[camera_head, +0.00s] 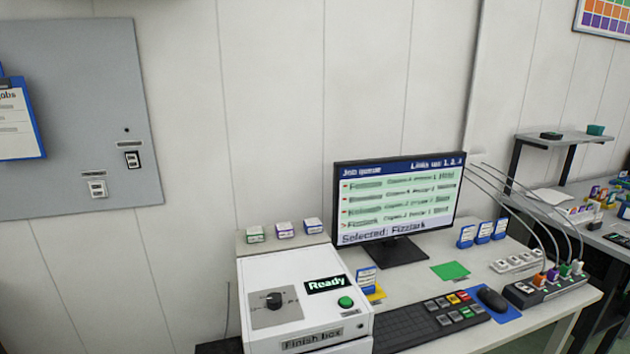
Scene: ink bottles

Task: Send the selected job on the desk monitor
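The desk monitor (398,197) stands on the desk a little right of the middle. Its screen is headed "Job queue", lists several rows, and has a "Selected:" line at the bottom with a name like "Fizzjark"; the small text is blurred. A black keyboard (400,328) lies in front of it, with grey, red, yellow and green keys (455,306) at its right end. A dark mouse (492,299) rests on a blue pad (507,315) beside them. Neither of my grippers is in view.
A white "Finish box" (300,300) with a knob, a green button (345,302) and a "Ready" display stands left of the keyboard. Small cartons (285,229) sit behind it. A cable block (545,285) is at the right. A green card (450,270) lies before the monitor.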

